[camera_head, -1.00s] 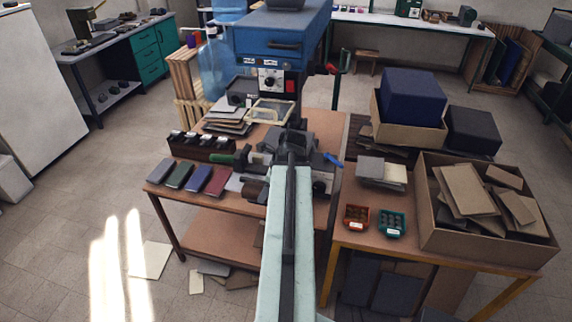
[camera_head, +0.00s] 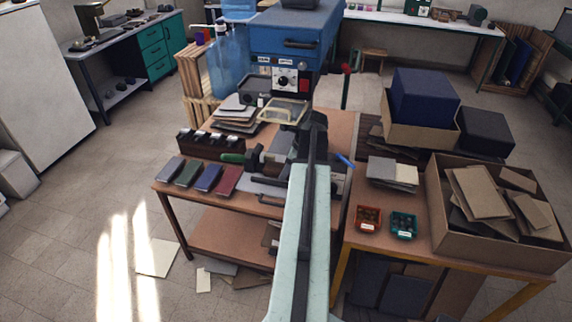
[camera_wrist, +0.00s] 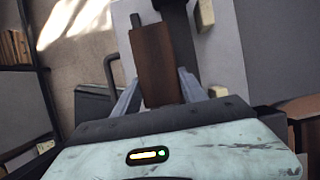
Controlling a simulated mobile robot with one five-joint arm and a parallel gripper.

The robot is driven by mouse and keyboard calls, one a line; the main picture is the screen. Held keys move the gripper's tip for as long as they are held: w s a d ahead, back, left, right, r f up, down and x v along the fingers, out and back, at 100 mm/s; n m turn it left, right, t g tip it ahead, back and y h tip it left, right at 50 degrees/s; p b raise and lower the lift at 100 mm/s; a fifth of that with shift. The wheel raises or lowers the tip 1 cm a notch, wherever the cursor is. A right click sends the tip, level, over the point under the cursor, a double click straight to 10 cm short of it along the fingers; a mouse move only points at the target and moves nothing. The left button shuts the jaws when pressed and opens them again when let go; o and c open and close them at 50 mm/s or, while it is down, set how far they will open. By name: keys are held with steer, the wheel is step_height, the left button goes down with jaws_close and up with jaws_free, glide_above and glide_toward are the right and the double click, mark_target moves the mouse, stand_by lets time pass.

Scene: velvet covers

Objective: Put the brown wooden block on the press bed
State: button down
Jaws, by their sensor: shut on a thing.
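The brown wooden block (camera_wrist: 157,62) lies lengthwise between the two blue-grey fingers of my gripper (camera_wrist: 160,92) in the wrist view. The fingers are shut on it. In the head view my arm's dark end (camera_head: 314,125) is over the press table and hides the block and fingers. The blue press (camera_head: 288,45) stands behind my arm's end. A grey flat surface (camera_head: 282,143) below the press, partly covered by my arm, looks like the press bed. In the wrist view a grey surface (camera_wrist: 212,62) lies beyond the block; I cannot tell whether they touch.
Several coloured books (camera_head: 207,178) lie along the table's front left. A green-handled tool (camera_head: 232,158) and a metal bar (camera_head: 268,182) are near my arm. The right table holds small bins (camera_head: 368,218), grey sheets (camera_head: 392,172) and a carton of boards (camera_head: 495,245).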

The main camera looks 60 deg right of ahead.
steer(key=d, duration=0.2)
steer(key=w+d, duration=0.1)
steer(key=d, duration=0.1)
steer(key=shift+w+d, duration=0.1)
steer(key=shift+f+b, duration=0.9)
steer(key=shift+f, duration=0.05)
steer(key=shift+a+r, duration=0.2)
steer(key=shift+r, duration=0.05)
steer(key=shift+w+f, duration=0.1)
steer(key=shift+f, duration=0.1)
steer(key=c, duration=0.6)
jaws_free()
steer(key=shift+c, duration=0.2)
steer(key=p+v, duration=0.4)
steer(key=shift+w+a+r, duration=0.1)
steer(key=shift+w, duration=0.1)
steer(key=s+d, duration=0.3)
steer(key=s, duration=0.8)
steer(key=shift+s+d+f+b, duration=0.3)
steer(key=shift+d+f+b, duration=0.05)
steer(key=shift+f+b, duration=0.1)
